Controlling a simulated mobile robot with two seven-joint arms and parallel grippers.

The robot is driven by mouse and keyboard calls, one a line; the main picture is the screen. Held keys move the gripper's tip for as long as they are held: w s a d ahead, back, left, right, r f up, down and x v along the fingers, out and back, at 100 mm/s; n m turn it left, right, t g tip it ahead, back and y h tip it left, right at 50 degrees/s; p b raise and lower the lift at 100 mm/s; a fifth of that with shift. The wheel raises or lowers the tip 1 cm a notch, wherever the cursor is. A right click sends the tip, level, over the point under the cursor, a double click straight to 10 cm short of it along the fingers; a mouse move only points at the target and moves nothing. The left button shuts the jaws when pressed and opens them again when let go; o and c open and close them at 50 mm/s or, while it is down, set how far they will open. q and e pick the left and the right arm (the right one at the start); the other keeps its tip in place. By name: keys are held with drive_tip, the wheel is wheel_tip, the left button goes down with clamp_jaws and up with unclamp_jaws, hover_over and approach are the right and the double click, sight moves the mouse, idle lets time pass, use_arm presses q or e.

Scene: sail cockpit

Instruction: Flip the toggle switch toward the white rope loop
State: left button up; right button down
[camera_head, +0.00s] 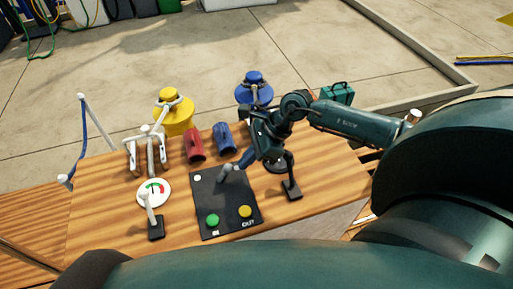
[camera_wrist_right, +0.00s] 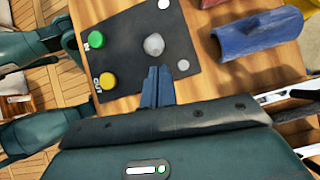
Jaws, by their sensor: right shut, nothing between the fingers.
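A dark panel (camera_head: 208,194) lies on the wooden table, with a green button and a yellow button at its near end. A grey round-headed switch (camera_head: 226,170) sticks up from its far part; its ball (camera_wrist_right: 154,44) also shows in the right wrist view. My right gripper (camera_head: 242,164) is shut and empty, its blue-grey fingertips close beside the switch. The fingertips (camera_wrist_right: 157,73) lie just below the ball in the right wrist view; I cannot tell if they touch. My left gripper is not in view.
A white-topped lever (camera_head: 151,215) and a round gauge (camera_head: 153,192) are left of the panel. A black lever (camera_head: 291,180) stands to its right. A red tube (camera_head: 194,145) and a blue tube (camera_head: 224,137) lie behind. Bare wood (camera_head: 100,200) is at the left.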

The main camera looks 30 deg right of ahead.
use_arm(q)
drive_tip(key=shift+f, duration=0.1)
use_arm(e)
drive_tip(key=shift+x, duration=0.75)
